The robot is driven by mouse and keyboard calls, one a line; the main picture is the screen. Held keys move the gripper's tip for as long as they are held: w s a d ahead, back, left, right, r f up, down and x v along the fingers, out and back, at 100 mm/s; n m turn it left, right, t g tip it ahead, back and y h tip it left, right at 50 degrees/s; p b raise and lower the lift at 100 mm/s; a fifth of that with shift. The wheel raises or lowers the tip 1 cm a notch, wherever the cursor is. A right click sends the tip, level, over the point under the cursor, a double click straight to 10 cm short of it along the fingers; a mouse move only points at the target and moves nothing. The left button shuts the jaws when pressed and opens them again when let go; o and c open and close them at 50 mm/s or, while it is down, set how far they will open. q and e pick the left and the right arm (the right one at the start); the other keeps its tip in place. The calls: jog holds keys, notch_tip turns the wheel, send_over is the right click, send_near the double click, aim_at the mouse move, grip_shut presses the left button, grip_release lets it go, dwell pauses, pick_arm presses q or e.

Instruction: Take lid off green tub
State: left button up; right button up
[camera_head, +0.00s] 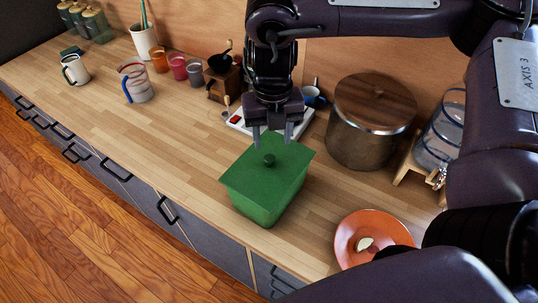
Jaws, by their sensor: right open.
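The green tub (262,208) stands on the wooden counter, with its square green lid (262,180) on top. The lid has a round dark knob (269,159) at its middle. My right gripper (272,138) points down just above the knob. Its two fingers are apart, one on each side of the knob as seen in the head view, and nothing is held between them. I cannot tell whether the fingertips reach down to knob height. My left gripper is not in view.
An orange plate (347,239) lies right of the tub, near the counter's front edge. A large pot with a wooden lid (375,101) and a glass dispenser (441,137) stand behind.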

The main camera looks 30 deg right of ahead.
aim_at(269, 157)
jog(key=shift+s+a+f, duration=0.15)
jog(key=shift+s+f, duration=0.05)
jog(key=shift+f, duration=0.7)
jog(key=shift+w+a+f, duration=0.1)
jog(key=shift+w+f, duration=0.1)
jog(key=shift+f, duration=0.95)
jog(key=shift+w+f, duration=0.15)
jog(key=shift+f, duration=1)
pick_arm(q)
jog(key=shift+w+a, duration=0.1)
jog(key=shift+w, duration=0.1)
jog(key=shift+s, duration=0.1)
pick_arm(e)
jog(key=shift+c, duration=0.9)
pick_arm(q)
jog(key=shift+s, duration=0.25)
pick_arm(e)
grip_shut()
